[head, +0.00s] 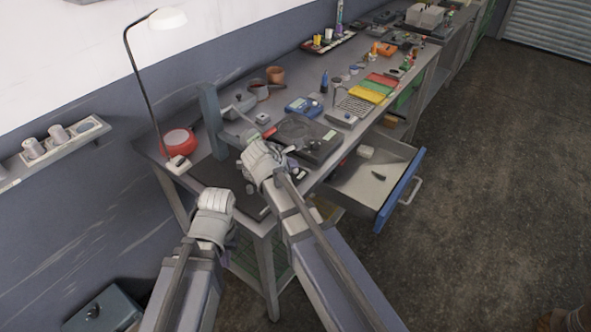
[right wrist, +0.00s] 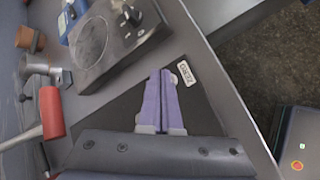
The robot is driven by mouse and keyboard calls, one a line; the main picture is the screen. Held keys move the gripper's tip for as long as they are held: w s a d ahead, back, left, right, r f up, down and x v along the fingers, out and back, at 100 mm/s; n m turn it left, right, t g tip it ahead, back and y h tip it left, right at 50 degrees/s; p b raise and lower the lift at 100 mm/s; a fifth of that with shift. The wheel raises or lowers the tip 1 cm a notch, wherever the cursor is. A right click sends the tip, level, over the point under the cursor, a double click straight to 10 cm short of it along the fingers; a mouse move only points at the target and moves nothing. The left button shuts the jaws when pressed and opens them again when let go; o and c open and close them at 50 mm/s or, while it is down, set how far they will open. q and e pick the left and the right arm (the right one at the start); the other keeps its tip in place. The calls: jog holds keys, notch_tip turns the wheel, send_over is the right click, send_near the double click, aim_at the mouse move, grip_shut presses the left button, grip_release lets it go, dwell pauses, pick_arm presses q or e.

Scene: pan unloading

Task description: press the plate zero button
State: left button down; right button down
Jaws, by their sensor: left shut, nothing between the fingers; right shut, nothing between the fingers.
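A small white label that seems to read ZERO (right wrist: 186,73) lies near the corner of a flat black plate (right wrist: 205,112) in the right wrist view. A small pale round spot (right wrist: 173,79), perhaps the button, shows beside the label, partly covered by my finger. My right gripper (right wrist: 168,74) has its purple fingers shut and empty, with tips right beside the label; I cannot tell whether they touch. In the head view my right gripper (head: 270,162) hides this spot. My left gripper (head: 216,199) is shut and empty at the bench's near end.
A dark device with a round disc (right wrist: 92,42) and a knob stands just beyond the plate. A red-handled tool (right wrist: 51,113) lies to the left. In the head view an open drawer (head: 402,187) juts out right of the bench, and a lamp (head: 166,18) stands at the left.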

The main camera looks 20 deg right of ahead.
jog(key=shift+f+b, duration=0.45)
jog(key=shift+f, duration=0.05)
dwell(0.3)
jog(key=shift+r, duration=0.1)
jog(key=shift+r+p, duration=0.9)
jog(key=shift+p, duration=0.05)
notch_tip(320, 180, up, 5)
jog(key=p, duration=0.5)
dwell(0.7)
